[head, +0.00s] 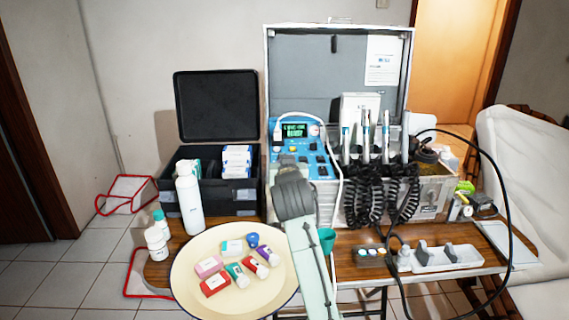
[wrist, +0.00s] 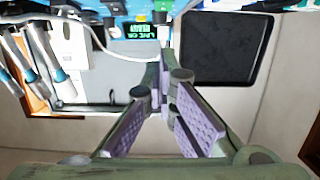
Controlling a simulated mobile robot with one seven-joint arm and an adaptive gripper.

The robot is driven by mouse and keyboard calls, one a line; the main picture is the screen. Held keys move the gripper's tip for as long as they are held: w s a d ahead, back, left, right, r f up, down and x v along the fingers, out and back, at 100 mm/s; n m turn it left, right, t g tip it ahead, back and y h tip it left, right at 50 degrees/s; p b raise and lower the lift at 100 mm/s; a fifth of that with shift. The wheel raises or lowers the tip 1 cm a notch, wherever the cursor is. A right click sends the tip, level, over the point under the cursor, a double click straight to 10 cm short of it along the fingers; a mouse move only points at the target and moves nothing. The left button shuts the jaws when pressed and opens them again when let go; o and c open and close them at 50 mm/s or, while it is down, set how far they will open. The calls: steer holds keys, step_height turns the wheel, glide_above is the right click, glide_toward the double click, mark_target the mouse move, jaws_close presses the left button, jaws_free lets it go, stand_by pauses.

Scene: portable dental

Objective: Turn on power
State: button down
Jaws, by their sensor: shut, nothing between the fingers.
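The portable dental unit (head: 338,75) stands open on the wooden table, lid up. Its blue control panel (head: 318,160) carries several dark buttons. A small display (head: 294,130) on it shows lit green text; the lower line seems to read "READY". In the wrist view, which is upside down, the panel (wrist: 195,6) runs along the top edge and the display (wrist: 138,31) is beside the fingertips. My gripper (wrist: 163,45) is shut and empty, its tips close to the panel's buttons. I cannot tell whether they touch. In the head view my arm hides part of the panel's lower left.
Several handpieces (head: 366,135) with black coiled cords stand right of the panel. A black open case (head: 215,105) and a white bottle (head: 190,205) are at the left. A round cream tray (head: 225,300) with small boxes is in front. A black hose loops at the right.

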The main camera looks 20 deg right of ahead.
steer(key=v, duration=0.3)
steer(key=b+v, duration=0.1)
steer(key=v, duration=0.1)
steer(key=shift+s+f, duration=0.3)
steer(key=shift+f, duration=0.05)
steer(key=shift+a, duration=0.1)
